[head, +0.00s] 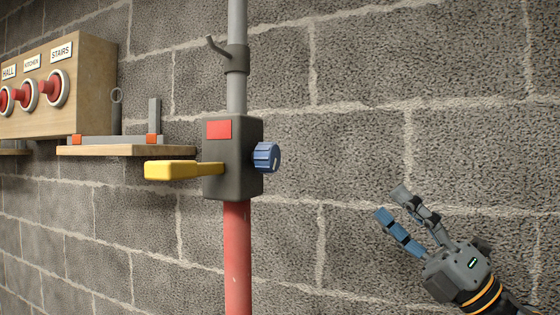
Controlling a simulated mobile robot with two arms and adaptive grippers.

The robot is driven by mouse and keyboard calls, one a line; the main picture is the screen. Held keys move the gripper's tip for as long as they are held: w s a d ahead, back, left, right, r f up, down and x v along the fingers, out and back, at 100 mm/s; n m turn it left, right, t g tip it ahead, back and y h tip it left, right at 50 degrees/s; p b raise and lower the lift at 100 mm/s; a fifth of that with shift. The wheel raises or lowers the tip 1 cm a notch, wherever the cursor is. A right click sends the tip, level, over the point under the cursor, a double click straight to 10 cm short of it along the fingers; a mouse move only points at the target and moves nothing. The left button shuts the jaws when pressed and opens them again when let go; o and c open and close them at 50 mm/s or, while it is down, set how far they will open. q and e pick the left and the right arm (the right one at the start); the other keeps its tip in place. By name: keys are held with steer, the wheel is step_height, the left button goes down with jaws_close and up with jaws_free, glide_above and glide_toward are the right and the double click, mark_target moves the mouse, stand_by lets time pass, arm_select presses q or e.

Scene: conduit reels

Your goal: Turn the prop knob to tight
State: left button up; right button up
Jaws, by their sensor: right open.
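The blue ribbed knob (267,157) sits on the right side of a dark grey box (232,180) on a vertical pole. I take it as the prop knob. A pale mark shows on its face, but I cannot read its setting. A yellow lever (172,169) sticks out to the left of the same box. My right gripper (392,205) is open and empty, to the right of the knob and a little lower, clearly apart from it. One of its fingers has blue pads. My left gripper is not in view.
The pole is grey above (237,70) and red below (237,260). A wooden box (90,85) with labels HALL, KITCHEN and STAIRS and red round parts stands at left above a wooden shelf (120,150). A block wall is behind. The space between knob and gripper is clear.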

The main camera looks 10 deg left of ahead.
mark_target(276, 158)
steer(key=s+a+r+n+g+h, duration=0.4)
steer(key=s+r+n+g+h, duration=0.35)
steer(key=n, duration=0.65)
steer(key=shift+y, duration=0.65)
steer(key=a+p, duration=0.1)
steer(key=a, duration=0.3)
steer(key=a+p, duration=0.1)
steer(key=a, duration=0.3)
steer(key=w+a+r+p, duration=0.1)
steer(key=a, duration=0.3)
steer(key=shift+w+p, duration=0.1)
steer(key=shift+p, duration=0.3)
steer(key=shift+w+a, duration=0.1)
steer(key=shift+a, duration=0.45)
steer(key=c, duration=1.2)
steer(key=shift+o, duration=0.2)
steer(key=shift+d, duration=0.1)
